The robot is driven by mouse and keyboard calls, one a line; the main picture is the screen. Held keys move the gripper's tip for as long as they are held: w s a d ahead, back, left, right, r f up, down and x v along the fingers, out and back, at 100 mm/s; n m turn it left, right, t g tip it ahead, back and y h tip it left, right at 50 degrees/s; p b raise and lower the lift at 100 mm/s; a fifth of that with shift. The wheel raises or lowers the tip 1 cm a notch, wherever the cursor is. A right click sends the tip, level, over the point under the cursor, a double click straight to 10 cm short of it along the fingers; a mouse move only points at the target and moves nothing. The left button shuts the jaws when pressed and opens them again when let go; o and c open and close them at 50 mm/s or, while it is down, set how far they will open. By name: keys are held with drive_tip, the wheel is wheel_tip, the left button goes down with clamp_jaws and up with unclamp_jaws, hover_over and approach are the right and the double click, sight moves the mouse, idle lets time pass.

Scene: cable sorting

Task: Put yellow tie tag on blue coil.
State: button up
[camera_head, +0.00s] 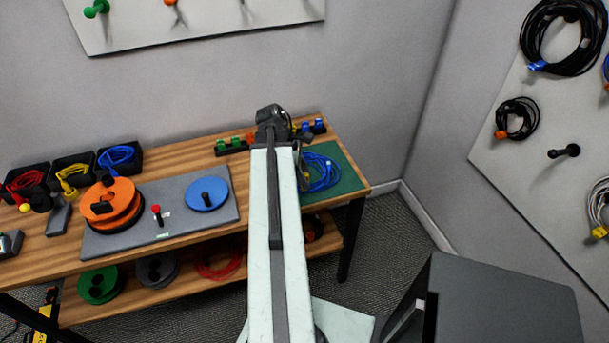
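The blue coil (324,172) lies on a green mat (345,184) at the right end of the wooden bench. My gripper (304,180) points down at the coil's left edge, partly hidden by my pale arm. I cannot tell whether it touches the coil, or whether its fingers are open or shut. A dark tag rack (222,152) runs along the back of the bench, with green tags (236,143) at left and blue tags (313,125) at right. My arm covers the rack's middle. I cannot make out a yellow tie tag.
Orange reels (110,204) and a blue disc (207,193) sit on a grey board (172,196). Black bins (72,174) of cable stand at left. A dark grey box (500,300) stands at front right. Cables hang on the right wall panel (500,165).

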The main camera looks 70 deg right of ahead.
drive_tip(key=p+v, duration=0.7)
drive_tip(key=shift+w+r, duration=0.2)
drive_tip(key=shift+r, duration=0.15)
